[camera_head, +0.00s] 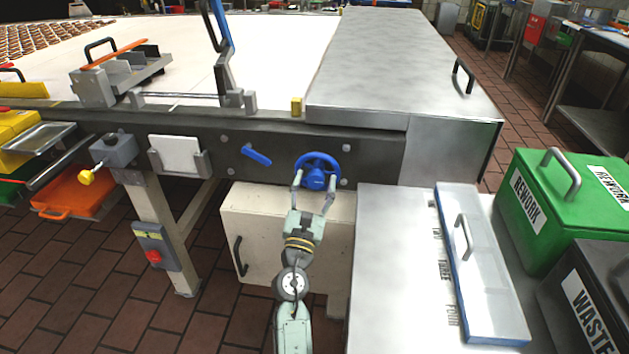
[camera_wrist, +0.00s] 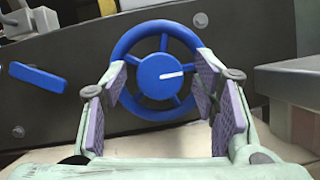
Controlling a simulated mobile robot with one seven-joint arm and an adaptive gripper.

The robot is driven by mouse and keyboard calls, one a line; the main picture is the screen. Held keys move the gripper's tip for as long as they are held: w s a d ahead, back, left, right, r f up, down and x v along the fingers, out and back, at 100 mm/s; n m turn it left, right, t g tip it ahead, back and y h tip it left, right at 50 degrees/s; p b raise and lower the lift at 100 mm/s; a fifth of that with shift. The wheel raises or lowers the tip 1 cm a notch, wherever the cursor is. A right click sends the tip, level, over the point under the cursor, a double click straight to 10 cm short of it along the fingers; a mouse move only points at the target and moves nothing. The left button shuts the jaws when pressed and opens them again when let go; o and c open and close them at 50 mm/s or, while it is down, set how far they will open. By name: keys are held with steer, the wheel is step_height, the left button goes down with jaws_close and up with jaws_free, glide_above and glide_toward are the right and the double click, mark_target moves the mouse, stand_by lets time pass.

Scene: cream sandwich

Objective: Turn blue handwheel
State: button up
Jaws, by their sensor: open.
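The blue handwheel (camera_head: 317,163) is mounted on the dark side rail of the conveyor. It has several spokes and a round hub with a white mark, which points right in the wrist view (camera_wrist: 160,76). My gripper (camera_head: 314,184) is open, with its two fingers at the lower left and lower right of the wheel. In the wrist view the purple finger pads (camera_wrist: 160,88) overlap the wheel's rim on both sides. Whether they touch the rim I cannot tell. Nothing is held between the fingers.
A blue lever (camera_head: 257,155) sits on the rail left of the wheel. A cream cabinet (camera_head: 270,215) stands below. A steel table (camera_head: 395,260) is close on the right, with a green REWORK bin (camera_head: 545,225) beyond it. A steel cover (camera_head: 385,60) lies above right.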

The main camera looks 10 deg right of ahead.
steer(key=shift+c, duration=0.5)
steer(key=c, duration=1.1)
steer(key=shift+o, duration=0.2)
steer(key=shift+m+h, duration=0.3)
steer(key=shift+m, duration=0.2)
